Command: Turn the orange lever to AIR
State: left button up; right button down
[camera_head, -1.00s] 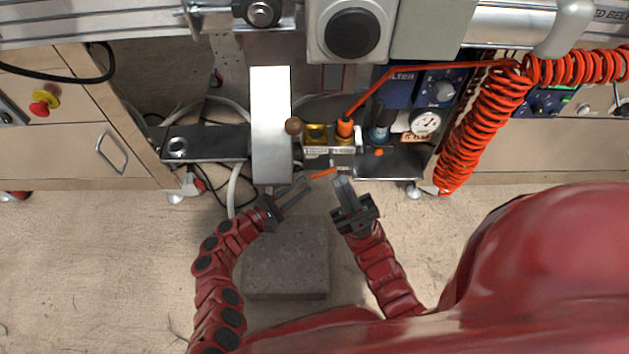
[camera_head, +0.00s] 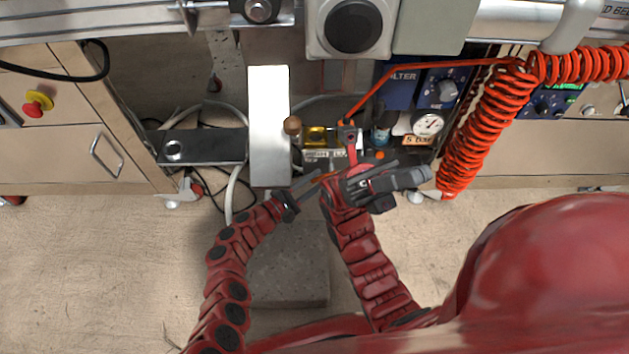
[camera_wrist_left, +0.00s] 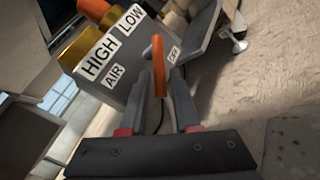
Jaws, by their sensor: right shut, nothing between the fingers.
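The orange lever (camera_wrist_left: 158,65) stands out from the front of the grey valve block (camera_wrist_left: 150,45) in the left wrist view, between the AIR label (camera_wrist_left: 115,75) at left and the OFF label (camera_wrist_left: 174,53) at right. My left gripper (camera_wrist_left: 161,85) has a finger on each side of the lever, with visible gaps. In the head view, my left gripper (camera_head: 320,177) reaches in from the lower left, and only a bit of the lever shows. My right gripper (camera_head: 415,176) is shut, empty, just right of the lever and turned to point right.
A silver upright plate (camera_head: 269,125) and a brown knob (camera_head: 292,125) stand left of the valve block. A coiled orange hose (camera_head: 478,130) and a pressure gauge (camera_head: 428,123) are to the right. A grey slab (camera_head: 290,265) lies on the floor below my left gripper.

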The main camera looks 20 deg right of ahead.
pick_arm(q)
grip_shut()
